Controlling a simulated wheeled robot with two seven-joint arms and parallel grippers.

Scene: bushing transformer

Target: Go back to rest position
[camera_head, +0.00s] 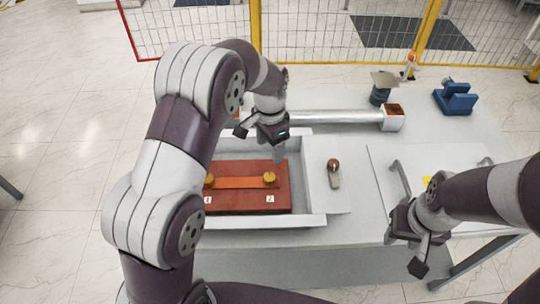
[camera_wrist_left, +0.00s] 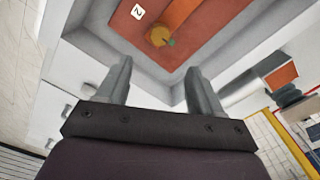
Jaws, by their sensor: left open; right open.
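My left gripper (camera_head: 260,143) is over the far right part of an open grey box (camera_head: 318,219). Its two fingers are apart and empty in the left wrist view (camera_wrist_left: 157,75). The box holds a red-brown block (camera_head: 240,202) with an orange bar (camera_head: 238,183) and two brass knobs, one at the right end (camera_head: 269,178) and one at the left (camera_head: 209,180). The right knob also shows in the left wrist view (camera_wrist_left: 161,36), beyond the fingertips and apart from them. My right gripper (camera_head: 403,250) is open and empty near the table's front edge at the right.
A small brown-topped part (camera_head: 334,169) stands right of the block. A grey cylinder with a square end (camera_head: 394,118) lies behind the box. A dark green pot (camera_head: 379,94) and blue device (camera_head: 455,99) stand behind. A handled white panel (camera_head: 402,178) lies near my right arm.

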